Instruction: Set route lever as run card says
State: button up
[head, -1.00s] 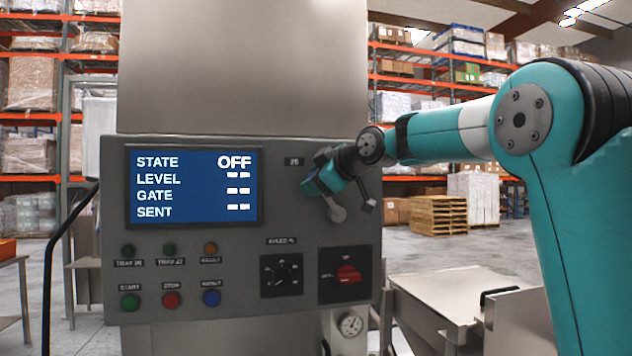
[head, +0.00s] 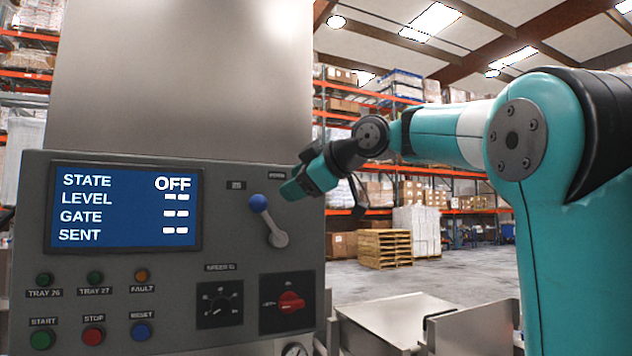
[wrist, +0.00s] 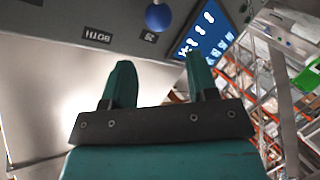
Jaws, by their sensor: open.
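The route lever has a blue ball knob (head: 258,203) on a grey handle (head: 277,238) at the panel's right side. It leans up and left, toward the label "26" (head: 236,185). A second label (head: 277,175) sits above; it reads "BOTH" in the wrist view (wrist: 97,36). My gripper (head: 290,189) is just up and right of the knob in the head view. In the wrist view my gripper (wrist: 160,78) is open and empty, with the blue knob (wrist: 158,16) beyond the fingertips, apart from them. I see no run card.
The panel screen (head: 125,207) reads STATE OFF, with dashes for LEVEL, GATE and SENT. Below are buttons, lamps, a black dial (head: 220,303) and a red rotary switch (head: 290,301). A metal chute (head: 385,318) stands at right. Open floor and racks lie behind.

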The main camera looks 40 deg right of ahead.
jog(key=v, duration=0.5)
dwell(0.4)
jog(key=s+a+f+m+g+y, duration=0.3)
jog(key=a+f+g, duration=0.3)
jog(key=a+f, duration=1.2)
jog(key=s+a+f+g+h, duration=0.1)
jog(key=s+a+f+g, duration=0.2)
jog(key=s+f, duration=0.6)
jog(key=s+a+f+m+g, duration=0.1)
jog(key=s+a+f+g, duration=0.2)
jog(key=s+f, duration=0.6)
jog(key=shift+s+a+f+g+h, duration=0.15)
jog(key=shift+s+f+g+h, duration=0.3)
jog(key=shift+g, duration=0.45)
jog(key=shift+w, duration=0.15)
